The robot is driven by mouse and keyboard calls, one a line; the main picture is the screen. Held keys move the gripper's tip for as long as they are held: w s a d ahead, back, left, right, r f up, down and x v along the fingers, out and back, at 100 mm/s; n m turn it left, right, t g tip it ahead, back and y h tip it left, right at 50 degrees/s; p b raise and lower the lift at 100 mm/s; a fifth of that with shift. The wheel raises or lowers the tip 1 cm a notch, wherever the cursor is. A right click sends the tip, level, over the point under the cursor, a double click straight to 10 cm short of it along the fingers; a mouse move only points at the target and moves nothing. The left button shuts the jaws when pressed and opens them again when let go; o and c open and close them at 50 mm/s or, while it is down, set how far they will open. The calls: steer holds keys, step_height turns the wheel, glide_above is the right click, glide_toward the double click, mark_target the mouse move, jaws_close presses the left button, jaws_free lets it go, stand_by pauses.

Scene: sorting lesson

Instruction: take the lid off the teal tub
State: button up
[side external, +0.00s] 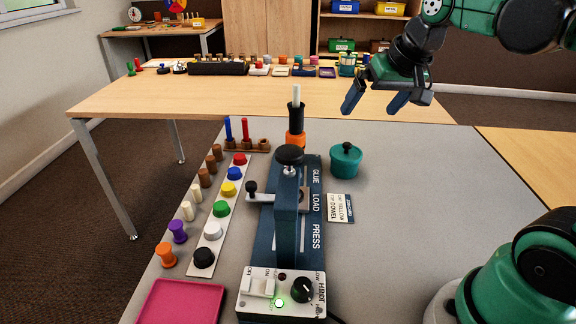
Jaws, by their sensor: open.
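The teal tub (346,168) stands upright on the grey table, right of the blue press. Its teal lid (346,152) with a dark round knob (348,146) sits on top of it. My gripper (372,106) is open and empty. It hangs in the air above and beyond the tub, up and to the right in the picture, with its blue fingers pointing down and apart. Nothing is between the fingers, and they do not touch the lid.
The blue press (288,215) stands left of the tub, with an orange and black bottle (296,125) behind it. A small printed card (340,208) lies in front of the tub. A pink tray (180,303) is at front left. The grey table right of the tub is clear.

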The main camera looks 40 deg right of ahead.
steer(key=a+f+n, duration=0.1)
steer(key=a+f, duration=0.1)
steer(key=s+a+f+n+t, duration=0.1)
steer(key=a+f+n, duration=0.1)
steer(key=s+a+f+n, duration=0.1)
steer(key=a+f+n, duration=0.1)
steer(key=a, duration=0.1)
steer(key=shift+f+y, duration=0.2)
steer(key=shift+y, duration=0.2)
steer(key=c, duration=0.3)
steer(key=shift+a+f+t, duration=0.25)
steer(key=shift+t, duration=0.05)
steer(key=shift+c, duration=1.3)
steer(key=shift+d+r, duration=0.1)
steer(key=g, duration=0.7)
glide_above(348, 143)
steer(key=shift+s+a+f, duration=0.1)
steer(key=shift+a+f, duration=0.1)
steer(key=shift+f, duration=0.3)
steer(key=shift+a+f, duration=0.15)
steer(key=shift+f, duration=0.3)
steer(key=shift+d+f, duration=0.2)
steer(key=shift+f, duration=2.75)
